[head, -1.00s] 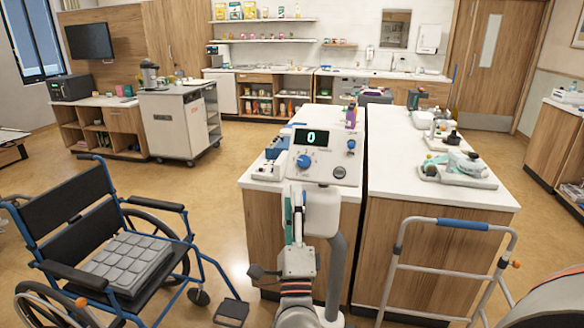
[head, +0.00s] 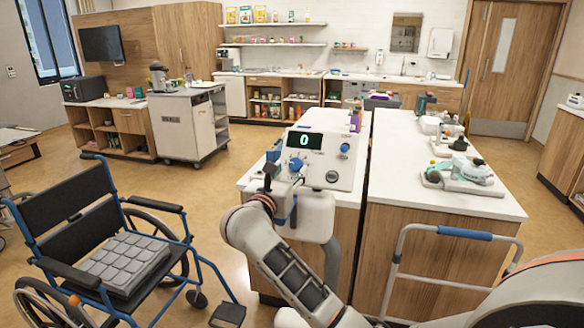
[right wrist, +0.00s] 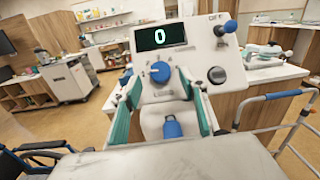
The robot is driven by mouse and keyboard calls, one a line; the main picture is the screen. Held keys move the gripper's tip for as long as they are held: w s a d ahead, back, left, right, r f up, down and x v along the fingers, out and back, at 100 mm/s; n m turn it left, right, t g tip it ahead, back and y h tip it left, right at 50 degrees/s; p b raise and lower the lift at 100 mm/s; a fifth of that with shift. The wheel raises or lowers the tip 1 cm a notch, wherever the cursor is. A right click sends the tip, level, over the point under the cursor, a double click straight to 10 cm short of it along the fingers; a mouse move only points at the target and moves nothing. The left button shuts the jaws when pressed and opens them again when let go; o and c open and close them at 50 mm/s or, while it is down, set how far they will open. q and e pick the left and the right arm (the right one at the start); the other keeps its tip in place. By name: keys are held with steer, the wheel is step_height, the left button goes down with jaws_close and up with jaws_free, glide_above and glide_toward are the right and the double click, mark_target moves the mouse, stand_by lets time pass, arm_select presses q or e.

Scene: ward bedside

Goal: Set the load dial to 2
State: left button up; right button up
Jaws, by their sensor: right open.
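The white device panel (head: 338,160) stands at the front of the counter. Its dark display (head: 305,140) reads 0, also in the right wrist view (right wrist: 161,37). The large blue dial (head: 296,163) sits below the display; in the right wrist view the blue dial (right wrist: 160,73) shows between and beyond the fingertips. My right gripper (head: 284,180) is before the panel's lower left, partly hidden by its own wrist. In the right wrist view its teal-lined fingers (right wrist: 164,95) are apart and empty. I see no contact with the dial. My left gripper is not in view.
A black knob (right wrist: 217,75) and a blue-tipped lever (right wrist: 228,27) are right of the dial. A blue-ended part (right wrist: 172,128) shows below, between the fingers. A wheelchair (head: 120,245) stands left, a walker frame (head: 450,237) right.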

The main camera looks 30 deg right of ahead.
mark_target(296, 165)
steer(key=shift+x, duration=1.05)
steer(key=shift+w+d, duration=0.2)
steer(key=shift+d, duration=0.1)
steer(key=c, duration=1.1)
steer(key=shift+f, duration=0.1)
